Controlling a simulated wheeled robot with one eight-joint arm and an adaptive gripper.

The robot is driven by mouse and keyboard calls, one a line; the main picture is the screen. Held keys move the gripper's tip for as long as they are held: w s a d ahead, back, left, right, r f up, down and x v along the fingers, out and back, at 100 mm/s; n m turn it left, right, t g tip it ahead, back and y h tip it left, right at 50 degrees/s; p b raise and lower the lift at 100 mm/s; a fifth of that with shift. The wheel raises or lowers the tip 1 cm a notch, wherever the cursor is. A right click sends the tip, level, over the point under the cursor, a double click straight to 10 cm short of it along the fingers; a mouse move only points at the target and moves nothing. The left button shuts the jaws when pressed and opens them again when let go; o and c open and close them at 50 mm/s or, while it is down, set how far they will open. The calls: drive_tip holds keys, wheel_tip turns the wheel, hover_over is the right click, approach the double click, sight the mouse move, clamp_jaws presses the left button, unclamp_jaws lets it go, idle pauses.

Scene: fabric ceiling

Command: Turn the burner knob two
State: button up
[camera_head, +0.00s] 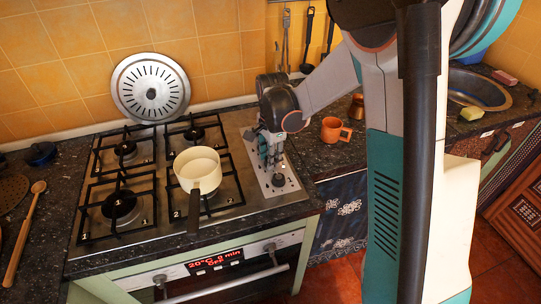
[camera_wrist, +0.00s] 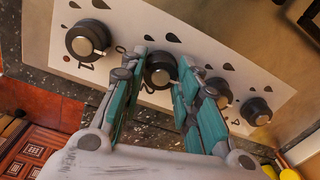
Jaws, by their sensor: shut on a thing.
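The control panel (camera_wrist: 118,24) beside the hob carries a row of dark round knobs with drop-shaped marks. The knob next to the one marked 1 (camera_wrist: 88,40) is burner knob two (camera_wrist: 160,72); it sits between the teal fingers of my gripper (camera_wrist: 158,80). The fingers are closed around it, one on each side. Two further knobs (camera_wrist: 256,110) are to the right in the wrist view, partly covered by a finger. In the head view my gripper (camera_head: 268,148) points down at the panel, behind the knob marked 1 (camera_head: 278,181).
A cream saucepan (camera_head: 197,170) stands on the front right burner of the hob (camera_head: 236,200), handle toward the front. An orange mug (camera_head: 332,130) stands on the counter right of the panel. A round slotted metal disc (camera_head: 150,88) leans on the tiled wall.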

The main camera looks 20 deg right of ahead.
idle(0.3)
drive_tip(key=o, duration=1.1)
drive_tip(key=shift+c, duration=0.2)
wheel_tip(320, 180, up, 12)
drive_tip(key=shift+s, duration=0.2)
